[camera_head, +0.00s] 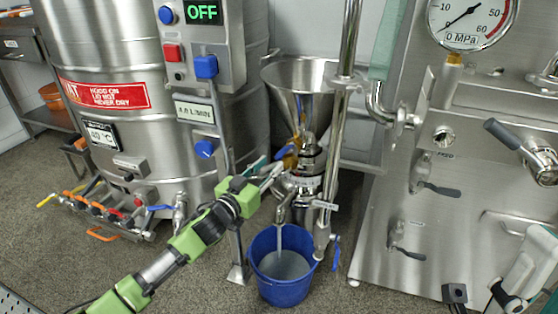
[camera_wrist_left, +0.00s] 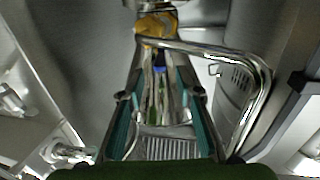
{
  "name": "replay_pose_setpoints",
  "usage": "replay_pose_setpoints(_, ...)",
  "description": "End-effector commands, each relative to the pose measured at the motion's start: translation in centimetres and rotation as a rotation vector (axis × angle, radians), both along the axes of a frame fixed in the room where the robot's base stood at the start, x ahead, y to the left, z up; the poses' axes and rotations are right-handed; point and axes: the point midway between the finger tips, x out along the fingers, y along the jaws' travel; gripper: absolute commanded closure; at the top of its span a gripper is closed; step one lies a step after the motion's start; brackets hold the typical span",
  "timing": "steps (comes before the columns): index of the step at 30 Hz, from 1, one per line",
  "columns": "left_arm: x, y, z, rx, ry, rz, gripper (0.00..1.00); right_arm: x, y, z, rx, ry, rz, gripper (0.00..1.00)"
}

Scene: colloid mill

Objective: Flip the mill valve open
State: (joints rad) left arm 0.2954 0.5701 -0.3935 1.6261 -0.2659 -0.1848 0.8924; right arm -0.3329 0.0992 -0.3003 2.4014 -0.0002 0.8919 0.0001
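The mill is a steel unit under a steel hopper (camera_head: 305,82), with a yellow part (camera_head: 291,158) and a blue lever (camera_head: 281,153) at its neck. My left gripper (camera_head: 268,166) is close to the mill's left side, just below that lever. In the left wrist view its teal-padded fingers (camera_wrist_left: 160,70) stand apart. A small blue piece, a yellow part (camera_wrist_left: 157,26) and a bent steel pipe (camera_wrist_left: 258,90) lie beyond them; contact cannot be told. At the lower right, a white and teal piece that looks like my right gripper (camera_head: 518,280) is cut by the frame.
A blue bucket (camera_head: 267,291) stands under the mill's spout, with pale liquid inside. A steel tank (camera_head: 105,45) with a control box is on the left. A steel panel (camera_head: 390,180) with a gauge (camera_head: 470,20) and valve levers is on the right. A slanted pipe stands beside the mill.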

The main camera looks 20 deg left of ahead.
Motion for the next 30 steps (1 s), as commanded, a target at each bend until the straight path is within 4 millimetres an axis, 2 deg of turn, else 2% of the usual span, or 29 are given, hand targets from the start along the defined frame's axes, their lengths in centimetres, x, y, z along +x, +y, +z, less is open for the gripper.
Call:
replay_pose_setpoints(2, 1.4, -0.3, -0.1, 0.001, -0.003, 0.001, 0.69, 0.0, 0.0, -0.4, 0.0, -0.006, -0.001, 0.69)
replay_pose_setpoints(6, 3.3, -0.7, -0.1, 0.001, -0.002, 0.0, 0.69, 0.2, 0.1, 0.2, -0.002, -0.037, -0.003, 0.69)
replay_pose_setpoints(12, 5.3, -1.2, -0.1, 0.001, -0.001, 0.0, 0.69, 0.3, 0.2, 0.5, -0.005, -0.057, -0.003, 0.69)
replay_pose_setpoints(25, 6.1, -1.4, 0.0, 0.0, 0.0, 0.0, 0.69, 0.4, 0.3, 0.8, -0.007, -0.066, -0.003, 0.69)
replay_pose_setpoints(26, 6.1, -1.4, 0.0, 0.0, 0.0, 0.0, 0.71, 0.4, 0.3, 0.8, -0.007, -0.066, -0.003, 0.69)
replay_pose_setpoints(29, 6.1, -1.4, 0.0, 0.0, 0.0, 0.0, 0.97, 0.4, 0.3, 0.8, -0.007, -0.066, -0.003, 0.69)
replay_pose_setpoints(30, 6.1, -1.4, 0.0, 0.0, 0.0, 0.0, 1.0, 0.4, 0.3, 0.8, -0.007, -0.066, -0.003, 0.69)
